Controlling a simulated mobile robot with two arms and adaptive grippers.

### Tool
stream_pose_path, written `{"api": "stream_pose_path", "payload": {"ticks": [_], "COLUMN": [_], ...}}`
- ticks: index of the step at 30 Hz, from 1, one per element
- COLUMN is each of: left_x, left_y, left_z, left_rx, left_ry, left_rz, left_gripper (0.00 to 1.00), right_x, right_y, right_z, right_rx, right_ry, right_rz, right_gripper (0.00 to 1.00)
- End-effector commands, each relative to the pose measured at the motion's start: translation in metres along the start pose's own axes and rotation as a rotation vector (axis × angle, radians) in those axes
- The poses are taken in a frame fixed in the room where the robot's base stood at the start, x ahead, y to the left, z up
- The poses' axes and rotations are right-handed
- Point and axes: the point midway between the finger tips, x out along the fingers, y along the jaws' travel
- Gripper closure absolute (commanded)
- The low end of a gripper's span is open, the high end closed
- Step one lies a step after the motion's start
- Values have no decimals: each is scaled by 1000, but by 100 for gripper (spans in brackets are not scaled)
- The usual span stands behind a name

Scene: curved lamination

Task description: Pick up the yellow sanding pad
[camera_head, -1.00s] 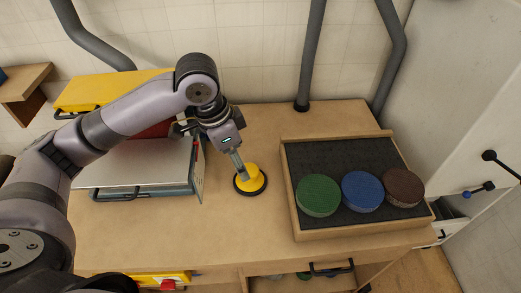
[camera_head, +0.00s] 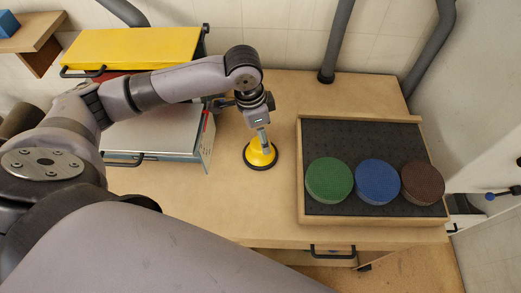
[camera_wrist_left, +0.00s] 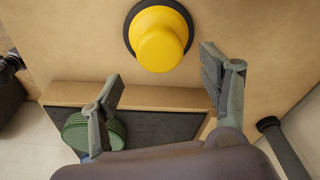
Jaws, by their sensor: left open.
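The yellow sanding pad (camera_head: 259,157) stands on the wooden workbench (camera_head: 230,205), a yellow body on a black round base. In the left wrist view the yellow sanding pad (camera_wrist_left: 160,40) lies just beyond the gap between the fingertips. My left gripper (camera_head: 263,137) is right above the pad in the head view and partly covers it. In the wrist view my left gripper (camera_wrist_left: 163,68) is open, its two fingers spread apart with nothing between them. I cannot tell whether a finger touches the pad. My right gripper is not in view.
A wooden tray (camera_head: 300,185) with a dark liner holds a green disc (camera_head: 329,180), a blue disc (camera_head: 377,182) and a brown disc (camera_head: 423,183). A case with a metal top (camera_head: 155,137) and a yellow-topped case (camera_head: 130,48) stand left. Bare bench lies around the pad.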

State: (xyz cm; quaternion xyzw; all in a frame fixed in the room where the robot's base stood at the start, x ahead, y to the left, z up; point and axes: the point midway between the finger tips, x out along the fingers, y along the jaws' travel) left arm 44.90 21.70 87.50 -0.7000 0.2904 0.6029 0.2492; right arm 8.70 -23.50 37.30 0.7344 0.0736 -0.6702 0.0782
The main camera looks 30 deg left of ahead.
Motion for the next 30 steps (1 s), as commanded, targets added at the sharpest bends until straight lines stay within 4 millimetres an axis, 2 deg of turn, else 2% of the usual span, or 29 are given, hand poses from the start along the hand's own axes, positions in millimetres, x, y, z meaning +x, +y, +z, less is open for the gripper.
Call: {"api": "stream_pose_path", "payload": {"ticks": [5, 15, 23, 30], "left_x": [11, 55, 58, 58], "left_y": [0, -2, -2, -2], "left_z": [2, 9, 8, 8], "left_rx": [1, 1, 2, 2], "left_ry": [-2, -1, 0, 0], "left_rz": [1, 0, -1, -1], "left_gripper": [30, 30, 30, 45], "right_x": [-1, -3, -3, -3], "right_y": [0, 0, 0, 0], "right_z": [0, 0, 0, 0], "right_rx": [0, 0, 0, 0], "right_ry": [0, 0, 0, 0], "right_rz": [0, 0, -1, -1], "right_gripper": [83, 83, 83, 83]}}
